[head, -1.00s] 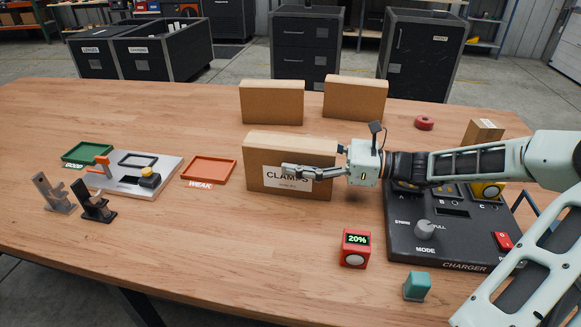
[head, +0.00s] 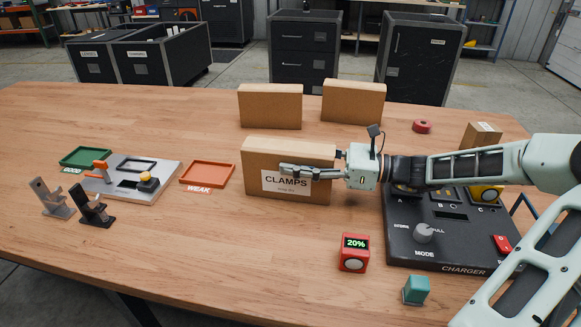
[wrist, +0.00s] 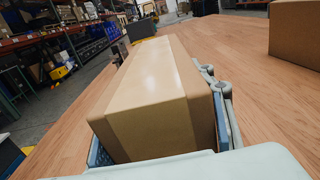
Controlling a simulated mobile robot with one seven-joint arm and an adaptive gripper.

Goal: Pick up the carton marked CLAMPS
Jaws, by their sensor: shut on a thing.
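The carton marked CLAMPS (head: 262,154) is a brown cardboard box with a white label on its front face, standing upright on the wooden table in the head view. My gripper (head: 312,171) reaches it from the right, with one finger along its labelled face; the other finger is mostly hidden behind it. In the wrist view the carton (wrist: 155,92) lies between the two fingers, one on each side, and my gripper is shut on it. I cannot tell whether its bottom is clear of the table.
Two similar plain cartons (head: 270,107) (head: 353,102) stand behind. A black charger (head: 450,235) lies under my arm at right. A red 20% block (head: 354,252) and a teal block (head: 416,290) stand in front. An orange WEAK tray (head: 207,174) is to the left.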

